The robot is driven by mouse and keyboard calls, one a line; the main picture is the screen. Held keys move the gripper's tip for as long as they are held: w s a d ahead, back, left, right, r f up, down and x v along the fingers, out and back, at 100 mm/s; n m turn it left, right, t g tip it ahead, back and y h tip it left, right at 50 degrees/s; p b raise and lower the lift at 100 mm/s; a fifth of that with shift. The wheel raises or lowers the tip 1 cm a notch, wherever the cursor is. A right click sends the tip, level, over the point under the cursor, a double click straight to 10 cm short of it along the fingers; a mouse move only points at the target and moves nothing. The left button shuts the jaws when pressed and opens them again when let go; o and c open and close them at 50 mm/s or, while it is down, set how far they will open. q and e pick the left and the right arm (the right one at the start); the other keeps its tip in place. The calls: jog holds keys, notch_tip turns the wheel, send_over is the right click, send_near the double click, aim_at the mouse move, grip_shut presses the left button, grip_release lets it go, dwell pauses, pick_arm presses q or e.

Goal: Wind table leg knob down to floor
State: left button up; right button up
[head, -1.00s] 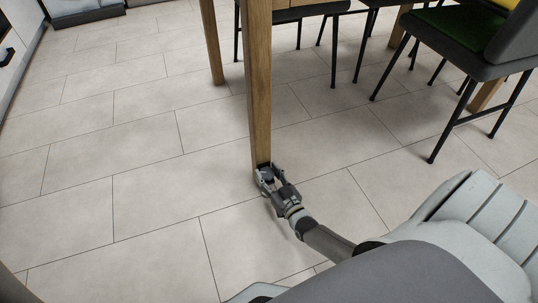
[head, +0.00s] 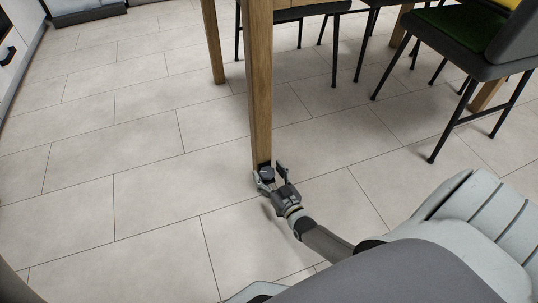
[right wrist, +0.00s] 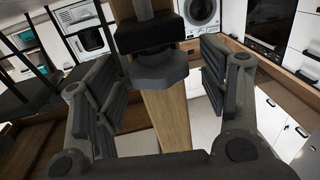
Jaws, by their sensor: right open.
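The wooden table leg (head: 261,105) stands upright, with a dark knob (head: 266,171) at its foot. My right gripper (head: 270,175) is at the foot of the leg, open, with one finger on each side of the knob. In the right wrist view the dark, faceted knob (right wrist: 160,71) sits between the two spread fingers, with clear gaps on both sides. A dark block and a grey rod show above it there, and a wooden post shows behind it. The knob's contact with the floor is hidden by the gripper. My left gripper is not in view.
Another table leg (head: 213,45) stands behind to the left. A dark chair with a green seat (head: 455,38) is at the right, its thin black legs on the floor. The tiled floor (head: 130,215) left of the leg is clear.

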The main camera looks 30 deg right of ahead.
jog(key=shift+r, duration=4.95)
